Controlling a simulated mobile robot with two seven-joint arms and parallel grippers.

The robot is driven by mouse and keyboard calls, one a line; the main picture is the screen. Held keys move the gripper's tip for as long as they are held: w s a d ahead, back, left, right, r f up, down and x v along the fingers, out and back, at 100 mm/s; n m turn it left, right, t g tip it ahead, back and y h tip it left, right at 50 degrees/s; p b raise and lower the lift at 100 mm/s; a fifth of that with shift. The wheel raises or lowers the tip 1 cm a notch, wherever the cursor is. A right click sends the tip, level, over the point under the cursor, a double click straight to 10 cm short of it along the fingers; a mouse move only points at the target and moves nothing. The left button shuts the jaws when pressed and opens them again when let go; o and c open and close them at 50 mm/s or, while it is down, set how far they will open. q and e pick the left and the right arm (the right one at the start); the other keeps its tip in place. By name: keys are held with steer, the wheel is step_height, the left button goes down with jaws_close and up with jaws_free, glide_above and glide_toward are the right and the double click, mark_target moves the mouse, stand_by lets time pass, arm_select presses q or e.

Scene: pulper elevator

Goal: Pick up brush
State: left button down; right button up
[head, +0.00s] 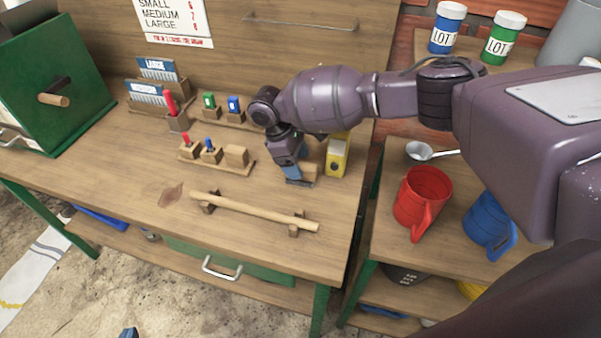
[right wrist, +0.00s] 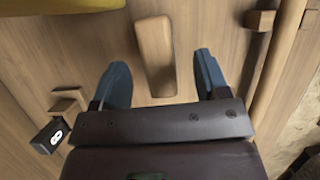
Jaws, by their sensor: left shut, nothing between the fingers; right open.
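A wooden block-like piece, which looks like the brush (head: 309,171), lies on the workbench beside the yellow box. My right gripper (head: 292,174) is over it, pointing down, and partly hides it. In the right wrist view the wooden piece (right wrist: 154,50) lies between the two blue fingers of my right gripper (right wrist: 160,72), with a gap on each side. The gripper is open and holds nothing. I cannot make out bristles. Only the blue tip of my left gripper (head: 129,333) shows at the bottom edge of the head view; it is shut and empty.
The yellow box (head: 338,154) stands close right of the right gripper. A wooden rod (head: 255,211) rests on two supports in front. Small holders (head: 212,154) stand to the left. A red jug (head: 422,200) and blue jug (head: 489,222) stand on the right-hand table.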

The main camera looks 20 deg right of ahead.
mark_target(300, 165)
steer(key=shift+x, duration=2.1)
steer(key=shift+w, duration=0.1)
steer(key=c, duration=1.1)
steer(key=shift+o, duration=0.2)
step_height(300, 165, up, 20)
steer(key=p, duration=0.1)
